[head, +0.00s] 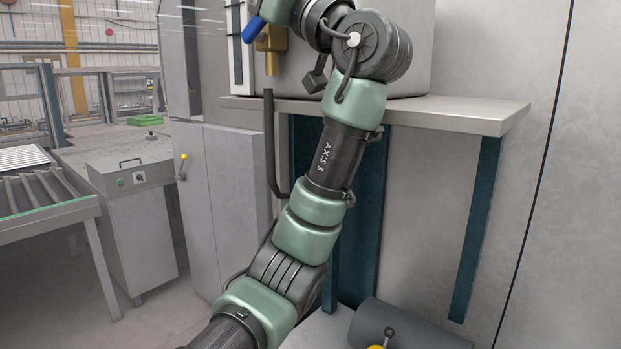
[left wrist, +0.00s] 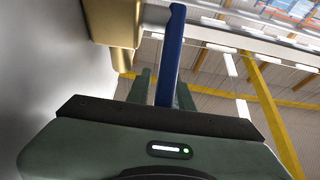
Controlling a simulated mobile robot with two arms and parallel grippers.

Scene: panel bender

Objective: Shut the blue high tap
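The tap has a brass body (head: 271,50) with a blue lever (head: 252,29), at the top of the head view on the front of a grey cabinet. The lever slants down and left of the brass body. My left arm crosses the head view up to the tap, but its fingertips are not clearly visible there. In the left wrist view the blue lever (left wrist: 171,50) stands between the two green fingers of my left gripper (left wrist: 163,88), beside the brass body (left wrist: 122,35). The fingers look open, with a small gap at the left finger. My right gripper is not in view.
A dark pipe (head: 269,145) runs down below the brass outlet. A grey shelf (head: 460,112) on dark blue legs juts out at the right, behind my arm. A grey locker (head: 225,180) stands left, and a roller conveyor (head: 45,192) is at far left.

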